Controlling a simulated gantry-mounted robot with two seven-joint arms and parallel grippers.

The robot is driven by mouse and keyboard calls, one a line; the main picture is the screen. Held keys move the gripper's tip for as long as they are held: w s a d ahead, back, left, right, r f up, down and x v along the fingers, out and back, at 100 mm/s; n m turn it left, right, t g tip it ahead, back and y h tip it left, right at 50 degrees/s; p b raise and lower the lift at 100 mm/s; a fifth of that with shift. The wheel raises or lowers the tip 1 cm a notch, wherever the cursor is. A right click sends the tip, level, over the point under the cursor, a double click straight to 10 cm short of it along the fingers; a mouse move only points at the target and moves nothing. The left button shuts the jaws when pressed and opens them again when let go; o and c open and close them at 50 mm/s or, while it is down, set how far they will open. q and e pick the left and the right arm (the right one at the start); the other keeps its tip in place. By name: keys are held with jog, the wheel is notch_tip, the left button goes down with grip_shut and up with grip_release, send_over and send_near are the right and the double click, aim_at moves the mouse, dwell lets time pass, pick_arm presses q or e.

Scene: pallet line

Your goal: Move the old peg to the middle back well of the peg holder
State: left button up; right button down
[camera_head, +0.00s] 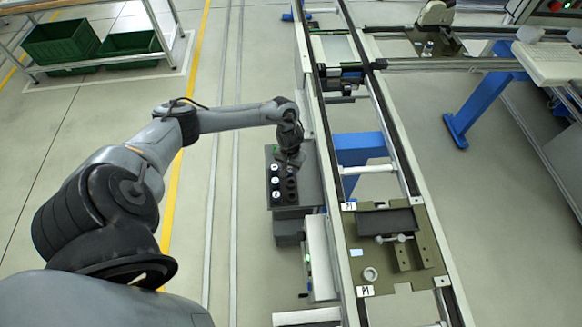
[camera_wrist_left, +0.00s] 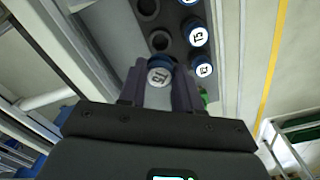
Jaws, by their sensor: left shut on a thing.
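The dark peg holder (camera_head: 309,183) stands beside the conveyor line, below my left gripper (camera_head: 290,160). My left gripper (camera_wrist_left: 158,88) is shut on a blue peg (camera_wrist_left: 158,75) with a white, marked top. The peg is at the end of a row of open wells; I cannot tell whether its lower end is inside a well or above it. Two empty wells (camera_wrist_left: 160,40) show in that row. Several blue pegs with white tops (camera_wrist_left: 198,34) stand in the neighbouring row, the left one in the head view. My right gripper is not in view.
The conveyor rail (camera_head: 325,150) runs close along the holder's right side. A pallet (camera_head: 422,222) with fixtures and a small ring sits on the line. Green crates (camera_head: 60,42) stand on a rack at the far left. The floor left of the holder is clear.

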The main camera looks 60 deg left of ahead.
aim_at(290, 176)
pick_arm(q)
jog(key=shift+f+b, duration=1.75)
jog(key=shift+b, duration=0.4)
jog(key=shift+f, duration=0.55)
jog(key=shift+f+p, duration=0.1)
jog(key=shift+p, duration=0.55)
jog(key=shift+p, duration=0.55)
jog(key=shift+f, duration=0.5)
jog(key=shift+f, duration=0.45)
dwell(0.8)
